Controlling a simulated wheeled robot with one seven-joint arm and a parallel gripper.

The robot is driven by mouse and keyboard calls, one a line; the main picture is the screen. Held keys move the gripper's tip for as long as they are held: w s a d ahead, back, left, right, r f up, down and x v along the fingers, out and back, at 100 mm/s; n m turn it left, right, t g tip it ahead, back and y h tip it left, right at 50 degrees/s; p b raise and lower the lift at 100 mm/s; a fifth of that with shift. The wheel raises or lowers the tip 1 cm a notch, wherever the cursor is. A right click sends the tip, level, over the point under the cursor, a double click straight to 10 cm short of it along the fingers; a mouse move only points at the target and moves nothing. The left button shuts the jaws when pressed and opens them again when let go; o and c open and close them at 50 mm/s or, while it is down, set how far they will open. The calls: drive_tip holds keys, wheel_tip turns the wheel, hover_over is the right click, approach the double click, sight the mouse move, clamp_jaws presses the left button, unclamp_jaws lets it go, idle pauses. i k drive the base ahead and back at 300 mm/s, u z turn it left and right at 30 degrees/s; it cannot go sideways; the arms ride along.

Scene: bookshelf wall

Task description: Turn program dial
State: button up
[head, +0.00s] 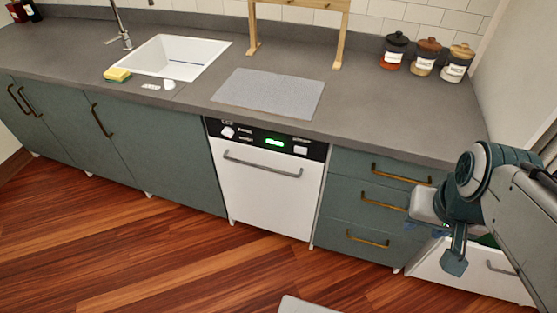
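A white dishwasher (265,192) is built in below the counter, with its door shut and a grey bar handle (262,165) across the top. Its black control panel (266,138) has a lit green display (274,142) in the middle. A white dial (227,132) sits at the panel's left end; its exact setting is too small to read. My gripper (447,250) hangs at the right, in front of the drawers and well apart from the dial. One dark fingertip shows clearly; the other is not clear, so I cannot tell its opening. I see nothing held in it.
Teal drawers (340,200) with brass handles stand right of the dishwasher, and teal cabinets (150,155) stand left. Above are a white sink (180,55), sponge (117,75), grey mat (270,93) and jars (427,57). The wooden floor (190,260) in front is mostly clear.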

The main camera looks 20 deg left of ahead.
sight(228, 132)
drive_tip(key=u, duration=1.1)
drive_tip(key=k, duration=0.5)
drive_tip(key=z, duration=0.85)
drive_tip(key=i, duration=0.75)
drive_tip(key=u, duration=1)
drive_tip(key=i, duration=0.55)
drive_tip(key=u, duration=0.55)
